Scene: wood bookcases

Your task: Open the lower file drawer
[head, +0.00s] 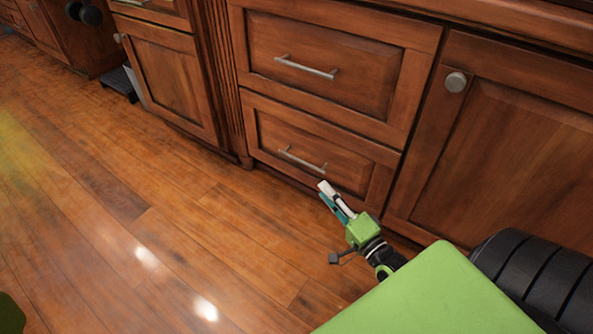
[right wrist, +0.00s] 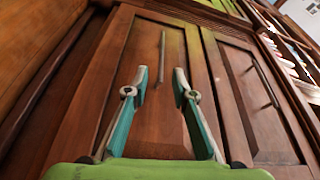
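The lower file drawer (head: 270,128) is a wood front, shut flush in the cabinet, with a silver bar handle (head: 303,158). In the right wrist view the drawer front (right wrist: 145,40) and its handle (right wrist: 161,58) show straight ahead. My right gripper (head: 326,188) is just in front of the drawer, near the right end of the handle in the head view. Its two fingers (right wrist: 160,78) are open and empty, with the handle lined up between them but apparently beyond the tips. My left gripper is not in view.
Above is a shut upper drawer (head: 320,55) with its own bar handle (head: 306,67). A cabinet door (head: 510,150) with a round knob (head: 456,82) stands to the right, another door (head: 172,75) to the left. The wood floor (head: 130,220) in front is clear.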

